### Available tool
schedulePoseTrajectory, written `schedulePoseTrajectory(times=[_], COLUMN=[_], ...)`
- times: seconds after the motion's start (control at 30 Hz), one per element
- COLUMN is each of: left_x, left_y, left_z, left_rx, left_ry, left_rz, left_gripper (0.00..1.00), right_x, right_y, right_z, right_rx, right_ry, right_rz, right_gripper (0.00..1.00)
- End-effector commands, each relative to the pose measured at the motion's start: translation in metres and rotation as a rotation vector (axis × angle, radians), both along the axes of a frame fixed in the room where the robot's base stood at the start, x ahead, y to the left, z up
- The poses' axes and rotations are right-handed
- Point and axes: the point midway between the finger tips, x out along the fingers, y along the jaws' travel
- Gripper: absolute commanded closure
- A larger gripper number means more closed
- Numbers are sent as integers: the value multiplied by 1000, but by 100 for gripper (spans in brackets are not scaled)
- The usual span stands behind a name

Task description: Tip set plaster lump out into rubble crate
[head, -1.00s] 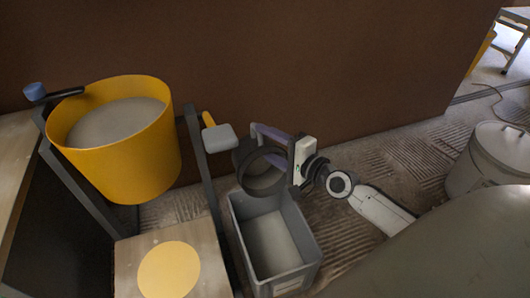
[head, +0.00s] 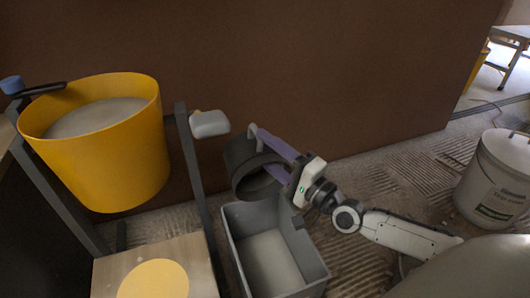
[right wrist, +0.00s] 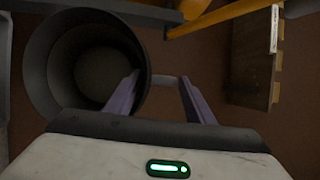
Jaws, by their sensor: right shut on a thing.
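I cannot tell whether this is plaster or the bare bottom. The crate shows a pale grey floor and no distinct lump. My left gripper is not in view.
A large yellow tub (head: 110,165) of grey material hangs in a dark frame (head: 192,165) at left. A wooden board (head: 205,262) with a yellow disc stands below it. A white lidded bin (head: 497,180) stands at right. A brown wall (head: 300,60) closes the back.

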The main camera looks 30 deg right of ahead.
Motion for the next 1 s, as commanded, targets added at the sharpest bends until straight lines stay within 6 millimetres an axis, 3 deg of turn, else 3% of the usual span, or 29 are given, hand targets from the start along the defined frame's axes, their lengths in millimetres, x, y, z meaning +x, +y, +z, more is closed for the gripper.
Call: schedulePoseTrajectory(times=[0.57,1.0], left_x=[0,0], left_y=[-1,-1], left_z=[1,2], left_rx=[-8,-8], left_ry=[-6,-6], left_rz=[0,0], left_gripper=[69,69], right_x=[-28,-35], right_y=[5,7], right_z=[-15,-18], right_rx=[-84,-107], right_ry=[-459,-568], right_rz=[1,1], right_gripper=[84,84])
